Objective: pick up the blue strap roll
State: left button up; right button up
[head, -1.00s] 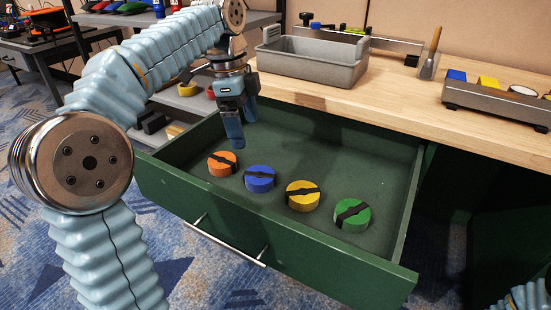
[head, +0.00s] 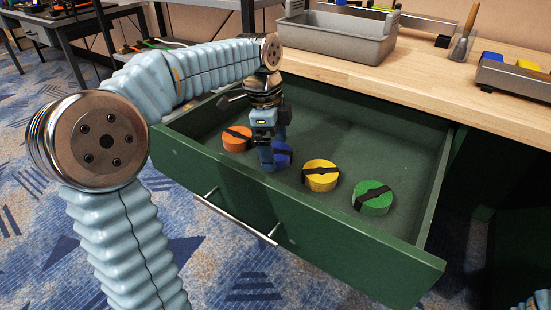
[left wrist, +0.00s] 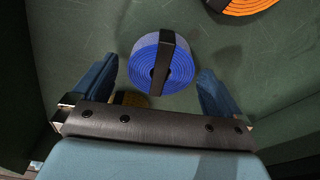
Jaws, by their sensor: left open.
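The blue strap roll (head: 283,154) lies in the open green drawer, partly hidden behind my left gripper in the head view. My left gripper (head: 272,162) is low over the drawer at the roll, fingers pointing down. In the left wrist view the blue strap roll (left wrist: 165,62), with a black band across it, shows ahead of and between the two blue fingers of my left gripper (left wrist: 158,90). The fingers are apart, with gaps to the roll on both sides. My right gripper is not in view.
In the drawer (head: 400,240), an orange roll (head: 237,138) lies left of the blue one. A yellow roll (head: 321,175) and a green roll (head: 373,197) lie to its right. A grey bin (head: 335,40) stands on the wooden worktop (head: 420,85) above.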

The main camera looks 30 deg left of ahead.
pick_arm(q)
jog(key=shift+f, duration=0.25)
jog(key=c, duration=1.2)
